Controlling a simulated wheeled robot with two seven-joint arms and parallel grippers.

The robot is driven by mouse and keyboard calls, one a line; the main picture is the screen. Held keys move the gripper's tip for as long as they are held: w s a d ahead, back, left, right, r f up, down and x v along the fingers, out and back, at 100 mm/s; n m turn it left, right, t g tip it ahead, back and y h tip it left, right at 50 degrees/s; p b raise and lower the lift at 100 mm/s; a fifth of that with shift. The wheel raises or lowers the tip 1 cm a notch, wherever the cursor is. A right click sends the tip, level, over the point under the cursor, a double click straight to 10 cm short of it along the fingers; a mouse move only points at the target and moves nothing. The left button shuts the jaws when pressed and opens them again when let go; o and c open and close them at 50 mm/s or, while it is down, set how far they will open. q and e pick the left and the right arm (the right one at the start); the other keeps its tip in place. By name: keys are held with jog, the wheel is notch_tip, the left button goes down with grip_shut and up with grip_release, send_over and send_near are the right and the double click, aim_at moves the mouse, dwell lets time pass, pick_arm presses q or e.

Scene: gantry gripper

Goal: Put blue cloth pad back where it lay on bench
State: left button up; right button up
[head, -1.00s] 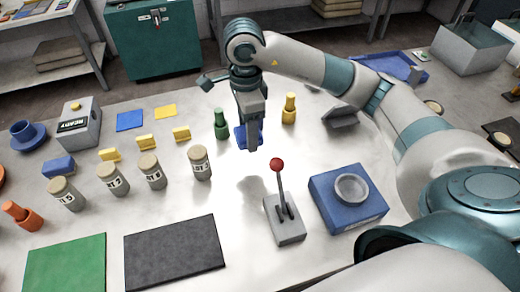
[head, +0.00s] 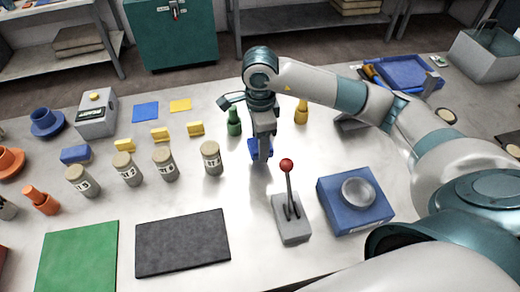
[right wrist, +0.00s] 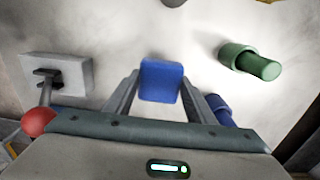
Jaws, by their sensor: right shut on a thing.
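My right gripper (head: 262,152) is over the middle of the pale bench, shut on the blue cloth pad (head: 254,147). In the right wrist view the pad (right wrist: 161,80) is a rounded blue square between the two fingers. The fingers hide part of it in the head view, and I cannot tell whether it touches the bench (head: 190,200). A flat blue square (head: 145,112) lies at the back left beside a flat yellow one (head: 180,105). My left gripper is not in view.
The red-knobbed lever (head: 288,190) stands just in front of the gripper, beside a blue box with a round dish (head: 357,192). Labelled jars (head: 211,158) stand left. Bench between jars and lever is clear.

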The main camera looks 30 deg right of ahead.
jog(key=shift+f, duration=0.35)
jog(key=shift+f+p, duration=0.35)
jog(key=shift+f, duration=0.3)
jog(key=shift+f+p, duration=0.35)
jog(key=shift+f, duration=0.85)
jog(key=shift+f, duration=0.15)
